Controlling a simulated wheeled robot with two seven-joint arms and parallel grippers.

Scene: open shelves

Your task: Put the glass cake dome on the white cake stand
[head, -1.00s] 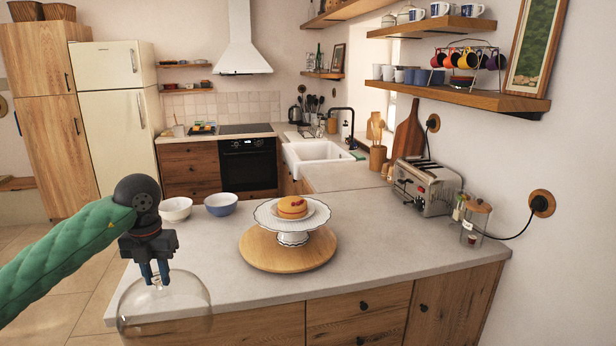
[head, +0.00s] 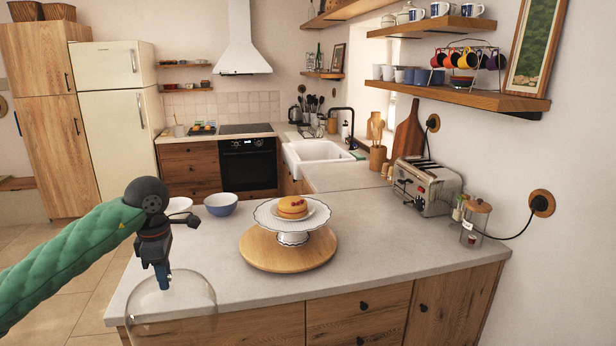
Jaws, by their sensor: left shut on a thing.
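The clear glass cake dome (head: 185,308) hangs from my left gripper (head: 163,283) at the lower left of the head view. The gripper is shut on the knob at the dome's top. The dome appears in front of the counter's near left corner. The white cake stand (head: 268,221) stands on a round wooden board (head: 270,259) on the counter, to the right of the dome and apart from it. A small cake (head: 292,207) on a plate sits on the stand, uncovered. My right gripper is not in view.
A blue bowl (head: 221,204) and a white bowl (head: 179,206), partly hidden by my gripper, stand left of the stand. A toaster (head: 428,187) and a glass jar (head: 475,225) are at the right. The counter (head: 400,250) between stand and toaster is clear.

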